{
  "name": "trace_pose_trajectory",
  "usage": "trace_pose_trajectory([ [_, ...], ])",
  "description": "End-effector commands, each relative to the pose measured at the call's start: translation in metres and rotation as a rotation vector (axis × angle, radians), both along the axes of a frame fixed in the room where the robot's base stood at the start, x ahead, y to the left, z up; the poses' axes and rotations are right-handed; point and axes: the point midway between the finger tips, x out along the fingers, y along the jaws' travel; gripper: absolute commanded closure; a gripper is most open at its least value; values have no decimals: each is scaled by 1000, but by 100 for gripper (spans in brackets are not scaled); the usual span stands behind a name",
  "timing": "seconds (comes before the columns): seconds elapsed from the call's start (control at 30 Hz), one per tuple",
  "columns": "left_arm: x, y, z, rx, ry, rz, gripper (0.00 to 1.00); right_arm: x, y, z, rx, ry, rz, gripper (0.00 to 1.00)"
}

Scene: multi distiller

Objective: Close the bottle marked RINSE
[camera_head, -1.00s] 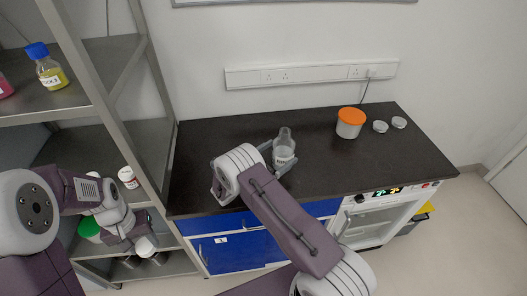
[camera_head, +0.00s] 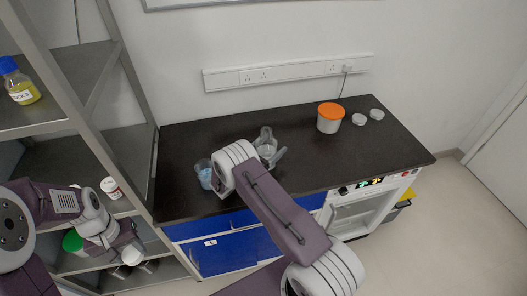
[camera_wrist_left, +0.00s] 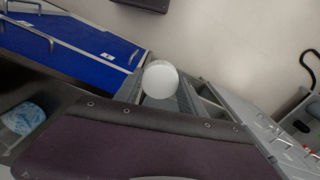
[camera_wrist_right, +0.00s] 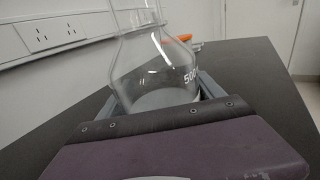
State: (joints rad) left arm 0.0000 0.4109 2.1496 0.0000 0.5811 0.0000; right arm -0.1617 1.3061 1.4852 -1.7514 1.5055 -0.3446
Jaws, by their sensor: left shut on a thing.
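A clear, open-necked glass bottle (camera_head: 266,147) stands upright on the dark worktop. It also shows large in the right wrist view (camera_wrist_right: 155,82) with a "500" mark; I cannot read RINSE on it. My right gripper (camera_head: 269,158) has its fingers on either side of the bottle's lower body; they look open, and contact is unclear. My left gripper (camera_head: 128,254) is low by the shelf at the left, shut on a round white cap (camera_wrist_left: 160,79), which also shows in the head view (camera_head: 132,257).
A beaker of blue liquid (camera_head: 204,174) stands just left of my right wrist, near the front edge. A metal shelf (camera_head: 97,75) stands left of the worktop.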

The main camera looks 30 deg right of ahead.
Motion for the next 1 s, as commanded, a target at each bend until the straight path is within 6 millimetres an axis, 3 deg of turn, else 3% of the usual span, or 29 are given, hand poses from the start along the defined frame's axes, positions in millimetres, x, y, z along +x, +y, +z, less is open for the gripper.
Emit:
trace_pose_trajectory([
  [0.03, 0, 0, 0, 0, 0, 0, 96, 0, 0, 0, 0, 0, 0, 89],
  [0.07, 0, 0, 0, 0, 0, 0, 96, 0, 0, 0, 0, 0, 0, 96],
  [0.43, 0, 0, 0, 0, 0, 0, 96, 0, 0, 8, -2, -3, 0, 96],
  [0.7, 0, 0, -2, 0, 0, 0, 96, 1, 0, 44, -1, -7, 0, 96],
  [1.0, 0, 0, -2, 0, 0, 0, 96, -49, -31, 77, -2, -2, -3, 96],
])
